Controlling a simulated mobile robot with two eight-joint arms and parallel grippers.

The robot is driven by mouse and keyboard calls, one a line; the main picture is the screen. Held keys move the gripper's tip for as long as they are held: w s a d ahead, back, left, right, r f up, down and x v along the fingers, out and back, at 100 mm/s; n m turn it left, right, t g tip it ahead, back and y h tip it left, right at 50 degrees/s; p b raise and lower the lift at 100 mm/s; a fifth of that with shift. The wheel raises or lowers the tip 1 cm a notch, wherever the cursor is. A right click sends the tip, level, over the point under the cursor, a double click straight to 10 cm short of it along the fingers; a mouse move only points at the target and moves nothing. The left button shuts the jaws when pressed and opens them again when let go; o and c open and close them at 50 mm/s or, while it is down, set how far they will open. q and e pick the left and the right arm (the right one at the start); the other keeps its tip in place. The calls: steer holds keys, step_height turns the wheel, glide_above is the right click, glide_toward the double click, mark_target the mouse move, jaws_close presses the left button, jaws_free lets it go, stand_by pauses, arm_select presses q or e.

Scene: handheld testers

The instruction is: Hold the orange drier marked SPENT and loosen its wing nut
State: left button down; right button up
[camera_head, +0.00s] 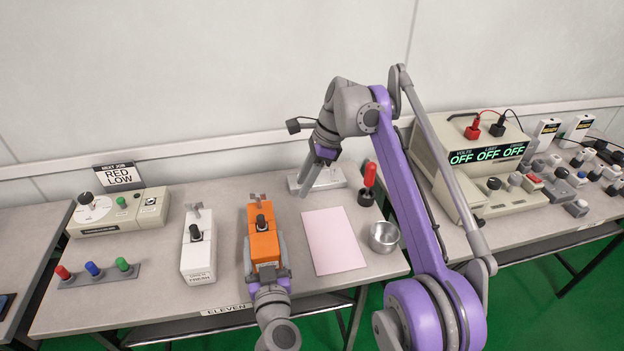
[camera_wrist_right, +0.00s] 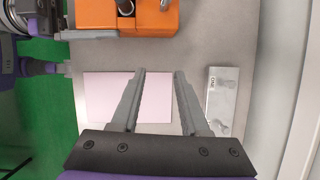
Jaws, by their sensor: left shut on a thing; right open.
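The orange drier (camera_head: 264,245) lies on the middle table between a white unit and a pink sheet. It has a black knob on top and a small grey piece, apparently the wing nut (camera_head: 257,197), at its far end. Its front label is too small to read. My left gripper (camera_head: 267,265) is shut around the drier's near part, one finger along each side. My right gripper (camera_head: 308,185) is open and empty, to the right of the drier's far end. In the right wrist view its fingers (camera_wrist_right: 160,72) point toward the orange drier (camera_wrist_right: 185,20), apart from it.
A similar white unit (camera_head: 198,250) stands left of the drier. Another pale unit (camera_head: 330,178) lies behind the pink sheet (camera_head: 333,240), close by my right gripper. A red-handled tool (camera_head: 369,175) and metal cup (camera_head: 384,237) stand right.

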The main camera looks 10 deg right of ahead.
steer(key=shift+s+d+r, duration=0.1)
steer(key=shift+d, duration=0.75)
arm_select(q)
jaws_free()
